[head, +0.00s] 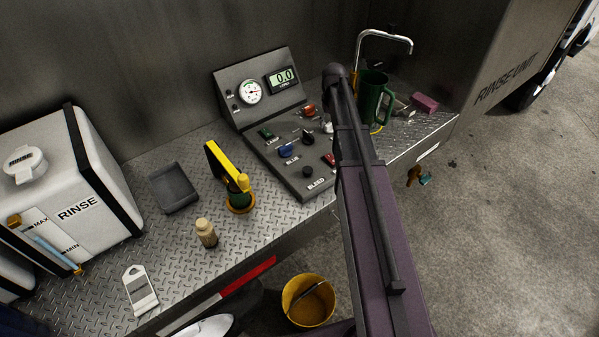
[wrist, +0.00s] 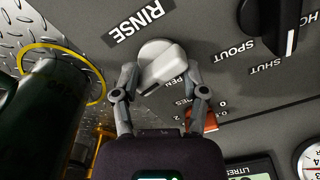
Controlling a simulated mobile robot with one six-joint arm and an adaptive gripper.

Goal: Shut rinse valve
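The rinse valve (wrist: 163,66) is a pale grey-white knob with a bar handle on the grey panel, beside the word RINSE. Its handle lies slanted in the wrist view and partly covers a label reading "PEN". My gripper (wrist: 161,72) has one finger on each side of the handle, with the fingers apart. I cannot tell whether either fingertip touches it. In the head view a small pale part of the valve (head: 326,127) shows beside my arm, which hides my gripper.
A dark green jug (wrist: 40,110) stands close at the left in the wrist view, by a yellow ring (wrist: 98,82). A black knob (wrist: 282,22) marked SPOUT and SHUT is at the right. The head view shows the control panel (head: 262,130) and a yellow bucket (head: 308,300) below.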

